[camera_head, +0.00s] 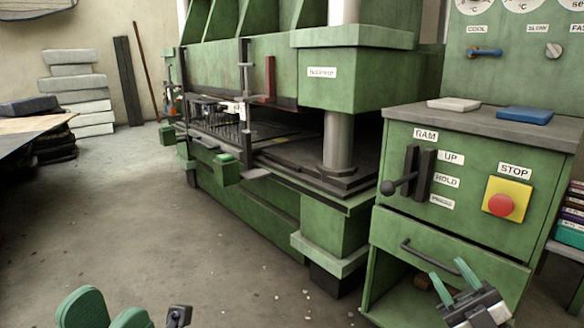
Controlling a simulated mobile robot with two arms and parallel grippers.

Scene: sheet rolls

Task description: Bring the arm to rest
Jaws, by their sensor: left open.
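My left gripper (107,308) shows at the bottom left edge. Its two green finger pads stand apart with bare floor between them, and nothing is held. The rest of that arm is cut off by the frame. My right gripper (447,269) is at the bottom right, in front of the lower part of the green control cabinet (395,222). Its two green fingers point up and left, apart and empty. I cannot tell whether it touches the cabinet.
A big green press (250,205) fills the middle. The cabinet carries a lever (405,180), a red stop button (501,204) and a drawer handle (440,259).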

